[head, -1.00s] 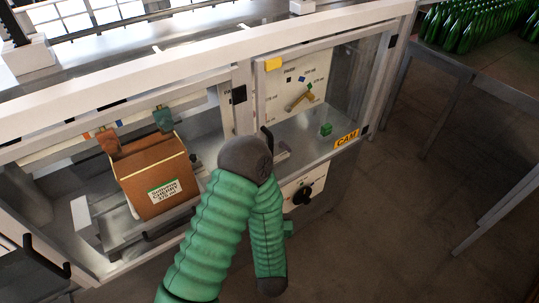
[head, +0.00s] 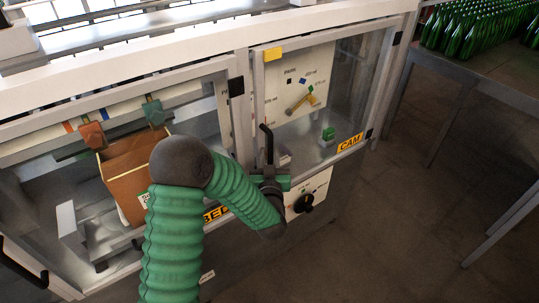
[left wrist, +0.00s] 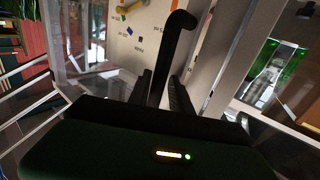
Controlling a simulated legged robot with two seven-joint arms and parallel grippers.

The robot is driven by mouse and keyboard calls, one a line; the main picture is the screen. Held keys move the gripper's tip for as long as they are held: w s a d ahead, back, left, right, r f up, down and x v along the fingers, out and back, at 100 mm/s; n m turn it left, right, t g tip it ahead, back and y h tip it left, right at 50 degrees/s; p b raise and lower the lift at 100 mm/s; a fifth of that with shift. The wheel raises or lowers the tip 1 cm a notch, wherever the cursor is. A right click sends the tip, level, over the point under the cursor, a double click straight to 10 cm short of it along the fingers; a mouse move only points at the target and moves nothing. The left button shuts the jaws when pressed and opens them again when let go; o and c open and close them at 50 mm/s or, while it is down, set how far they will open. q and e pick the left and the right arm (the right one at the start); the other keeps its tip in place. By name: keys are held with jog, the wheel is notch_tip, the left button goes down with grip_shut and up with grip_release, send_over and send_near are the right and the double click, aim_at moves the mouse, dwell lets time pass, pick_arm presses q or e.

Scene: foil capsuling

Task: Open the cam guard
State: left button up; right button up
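The cam guard (head: 349,100) is a clear framed panel at the right of the machine, with a yellow CAM label (head: 350,143). It looks closed. Its black handle (head: 268,146) stands upright on its left side; the hooked top of the handle also shows in the left wrist view (left wrist: 180,22). My left gripper (head: 269,178) is at the lower part of the handle. In the left wrist view its two dark fingers (left wrist: 160,90) stand either side of the handle, with a narrow gap visible, so they look open. My right gripper is not in view.
A black knob (head: 303,204) sits on a white plate below the guard. Behind the left panel is a brown carton (head: 122,186), partly hidden by my left arm. Another black handle (head: 24,270) is at lower left. Green bottles (head: 480,30) stand on a table at upper right. The floor at right is clear.

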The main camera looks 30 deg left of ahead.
pick_arm(q)
jog(key=shift+d, duration=0.15)
jog(key=shift+d+r, duration=0.1)
jog(key=shift+c, duration=0.7)
grip_shut()
dwell(0.5)
